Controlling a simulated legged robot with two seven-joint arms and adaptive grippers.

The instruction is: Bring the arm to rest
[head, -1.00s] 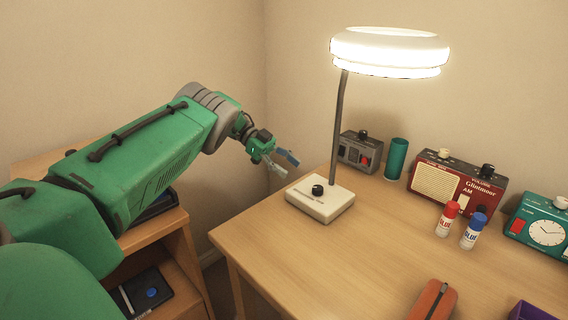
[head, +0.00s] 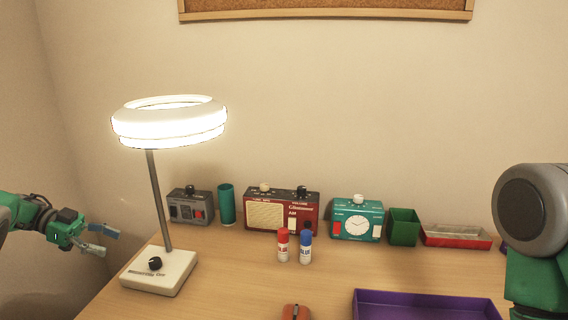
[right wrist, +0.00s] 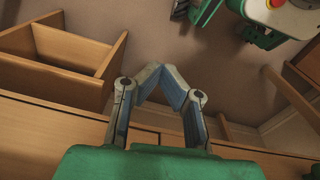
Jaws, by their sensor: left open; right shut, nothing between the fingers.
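My left gripper (head: 102,240) is at the left edge of the head view, left of the lit desk lamp (head: 168,125). Its fingers are apart, with nothing between them, and it is clear of the lamp's white base (head: 158,272). My right gripper (right wrist: 160,72) shows in the right wrist view, with its fingertips together and nothing held. It is above the floor beside wooden furniture. In the head view only part of my right arm shows at the right edge, and its gripper is out of frame.

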